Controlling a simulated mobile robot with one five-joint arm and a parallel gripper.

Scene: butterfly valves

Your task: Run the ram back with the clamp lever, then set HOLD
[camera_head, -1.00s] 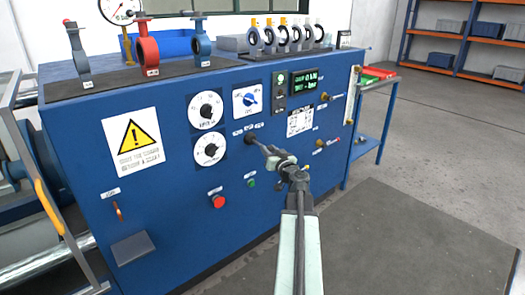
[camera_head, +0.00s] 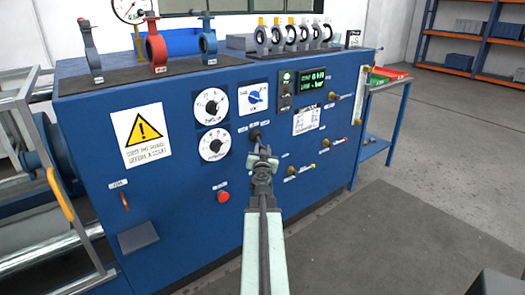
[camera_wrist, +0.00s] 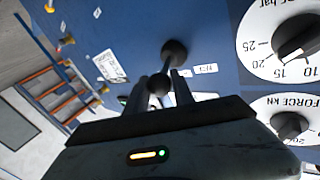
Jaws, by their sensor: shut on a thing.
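In the head view my gripper hides part of the lever. A green lit readout (camera_head: 312,81) is above right; its text is too small to read surely.
A red button (camera_head: 223,196) is lower left, and several brass-fitted valves (camera_head: 300,172) are at right. A yellow warning sign (camera_head: 143,135) is at left. Floor (camera_head: 400,220) at right is clear.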

